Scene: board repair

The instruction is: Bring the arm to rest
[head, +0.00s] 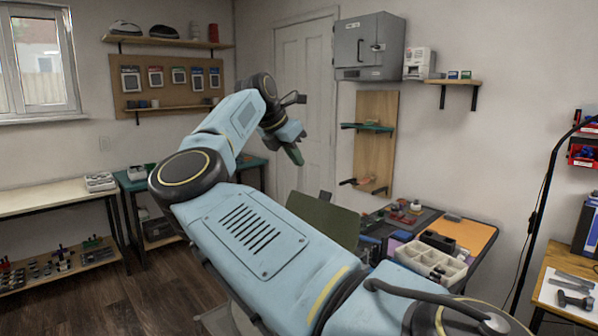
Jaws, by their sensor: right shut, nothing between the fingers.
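My right arm (250,232) fills the middle of the head view. It comes in from the lower right, runs up to the left, bends at a dark elbow and folds back up to the right. My right gripper (294,154) is at its end, raised in front of the white door. Its fingers point down to the right and are shut with nothing between them. It is clear of the workbench and touches nothing that I can see. My left gripper is out of view.
A workbench (478,237) with an orange mat, a compartment tray (428,262) and small parts stands at the right, partly behind my arm. A wooden wall panel (376,108) and a grey cabinet (368,46) are beyond. A pale table (45,199) stands left. The floor (150,297) at lower left is clear.

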